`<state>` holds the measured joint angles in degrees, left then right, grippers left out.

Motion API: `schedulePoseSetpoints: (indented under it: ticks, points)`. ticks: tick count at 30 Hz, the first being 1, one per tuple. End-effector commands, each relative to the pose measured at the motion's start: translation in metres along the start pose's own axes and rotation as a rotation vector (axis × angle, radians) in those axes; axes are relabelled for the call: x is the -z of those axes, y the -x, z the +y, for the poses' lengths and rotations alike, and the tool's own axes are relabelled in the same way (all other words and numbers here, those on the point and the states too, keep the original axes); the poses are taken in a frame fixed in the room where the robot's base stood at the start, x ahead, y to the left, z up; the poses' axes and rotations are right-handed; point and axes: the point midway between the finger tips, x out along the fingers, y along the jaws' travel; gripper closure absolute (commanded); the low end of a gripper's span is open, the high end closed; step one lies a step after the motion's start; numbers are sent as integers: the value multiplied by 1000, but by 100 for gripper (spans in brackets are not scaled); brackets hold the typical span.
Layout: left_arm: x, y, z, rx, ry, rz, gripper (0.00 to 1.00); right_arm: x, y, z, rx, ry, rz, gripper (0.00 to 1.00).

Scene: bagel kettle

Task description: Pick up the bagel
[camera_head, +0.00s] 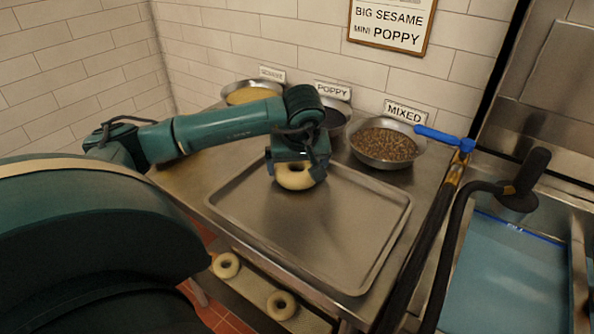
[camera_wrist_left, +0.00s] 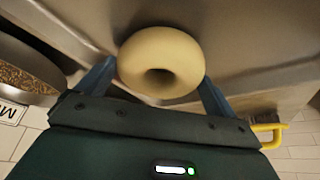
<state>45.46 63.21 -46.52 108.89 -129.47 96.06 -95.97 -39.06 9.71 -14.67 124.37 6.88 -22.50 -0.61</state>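A pale, ring-shaped bagel (camera_head: 296,180) shows just under my left gripper (camera_head: 299,172), over the back part of the metal tray (camera_head: 340,225). In the left wrist view the bagel (camera_wrist_left: 160,52) sits between the two blue fingers of my left gripper (camera_wrist_left: 158,80), one against each side. The gripper is shut on it. I cannot tell whether the bagel's underside touches the tray. The upper part of the bagel is hidden by the gripper in the head view. My right gripper is in neither view.
Behind the tray stand bowls labelled sesame (camera_head: 250,93), poppy (camera_head: 334,118) and mixed (camera_head: 384,146), against a tiled wall. Two more bagels (camera_head: 226,265) (camera_head: 282,304) lie on a lower shelf. A sink (camera_head: 505,275) with a black hose and blue-handled tap (camera_head: 440,137) is at right.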

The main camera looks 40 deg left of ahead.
Motion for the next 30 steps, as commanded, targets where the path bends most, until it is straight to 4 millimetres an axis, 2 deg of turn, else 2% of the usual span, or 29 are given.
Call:
schedulePoseSetpoints:
  ticks: [5, 14, 24, 30]
  points:
    - [0, 1, 0, -1, 0, 1, 32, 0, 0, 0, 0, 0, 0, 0]
    - [3, 8, 1, -3, 1, 2, 32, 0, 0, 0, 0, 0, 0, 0]
    - [29, 68, 1, -6, 2, 4, 32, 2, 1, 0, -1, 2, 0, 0]
    - [37, 90, 1, -3, 1, 2, 32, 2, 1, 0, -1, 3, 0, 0]
